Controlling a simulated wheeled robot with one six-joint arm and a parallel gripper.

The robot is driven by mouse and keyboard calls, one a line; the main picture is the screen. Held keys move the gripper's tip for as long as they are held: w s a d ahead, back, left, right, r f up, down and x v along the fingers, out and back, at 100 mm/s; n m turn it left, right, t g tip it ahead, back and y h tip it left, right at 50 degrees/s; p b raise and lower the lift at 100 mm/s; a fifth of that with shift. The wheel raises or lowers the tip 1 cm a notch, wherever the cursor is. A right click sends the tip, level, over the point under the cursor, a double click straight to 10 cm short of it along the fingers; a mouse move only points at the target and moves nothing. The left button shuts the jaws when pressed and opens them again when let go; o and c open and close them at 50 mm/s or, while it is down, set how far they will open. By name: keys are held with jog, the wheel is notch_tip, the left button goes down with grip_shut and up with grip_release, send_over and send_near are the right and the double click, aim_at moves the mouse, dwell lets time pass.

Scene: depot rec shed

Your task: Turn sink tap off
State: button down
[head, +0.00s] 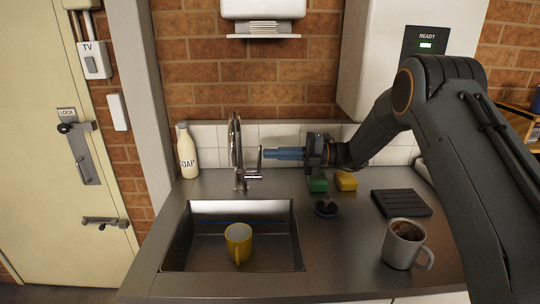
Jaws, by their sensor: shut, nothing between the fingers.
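The sink tap (237,150) is a chrome gooseneck standing behind the sink basin (181,234). Its small lever (259,160) stands upright on the right side of the tap. My gripper (266,153) is shut and empty, reaching in from the right with its blue fingertips right beside the lever. I cannot tell whether the tips touch the lever. No clear stream of water shows under the spout. A yellow mug (238,243) stands in the basin.
A soap bottle (187,155) stands left of the tap. A green sponge (318,184), a yellow sponge (346,181), a dark plug (325,209), a black rack (401,204) and a grey mug (402,244) are on the counter to the right. A white dispenser hangs above.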

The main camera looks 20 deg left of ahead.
jog(key=v, duration=0.8)
jog(key=shift+d, duration=0.4)
jog(key=shift+f, duration=0.1)
